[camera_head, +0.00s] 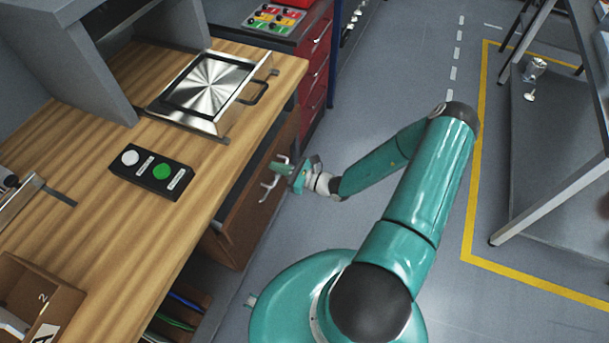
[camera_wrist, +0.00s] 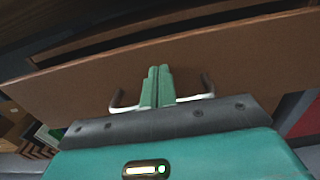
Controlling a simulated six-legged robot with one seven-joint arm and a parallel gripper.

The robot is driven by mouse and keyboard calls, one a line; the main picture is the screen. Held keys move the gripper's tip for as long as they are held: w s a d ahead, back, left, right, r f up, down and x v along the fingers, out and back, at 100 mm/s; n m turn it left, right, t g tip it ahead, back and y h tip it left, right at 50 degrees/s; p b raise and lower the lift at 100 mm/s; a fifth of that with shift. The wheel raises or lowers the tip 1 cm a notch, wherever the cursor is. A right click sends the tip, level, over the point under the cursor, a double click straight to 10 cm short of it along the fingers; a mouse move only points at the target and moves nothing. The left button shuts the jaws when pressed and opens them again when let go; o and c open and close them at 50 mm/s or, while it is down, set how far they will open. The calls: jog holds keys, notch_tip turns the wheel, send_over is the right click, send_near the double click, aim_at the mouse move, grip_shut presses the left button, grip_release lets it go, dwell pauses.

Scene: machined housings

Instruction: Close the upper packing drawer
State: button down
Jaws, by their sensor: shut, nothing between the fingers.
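The upper packing drawer has a brown front (camera_head: 252,217) below the right edge of the wooden bench. It stands partly open, with a dark gap between the bench edge and the front. In the wrist view the brown front (camera_wrist: 245,62) fills the middle, with a dark opening above it. A pale handle bar (camera_wrist: 125,107) on dark posts crosses the front. My gripper (camera_wrist: 157,72) is shut and empty, its green fingers overlapping the middle of the handle. Whether they touch the front cannot be told. In the head view my gripper (camera_head: 283,168) is at the drawer's outer side.
The wooden bench (camera_head: 120,240) holds a two-button box (camera_head: 150,173), a metal tray (camera_head: 207,90) with a black handle, and a brown bin (camera_head: 42,300). A red drawer cabinet (camera_head: 315,65) stands beyond. Floor to the right is clear up to a metal-legged table (camera_head: 555,200).

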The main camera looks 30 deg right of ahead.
aim_at(263, 162)
jog(key=x, duration=0.5)
jog(key=shift+w+a, duration=0.1)
jog(key=shift+w, duration=0.05)
jog(key=shift+w+a+r, duration=0.1)
jog(key=shift+w+a, duration=0.1)
jog(key=shift+w, duration=0.1)
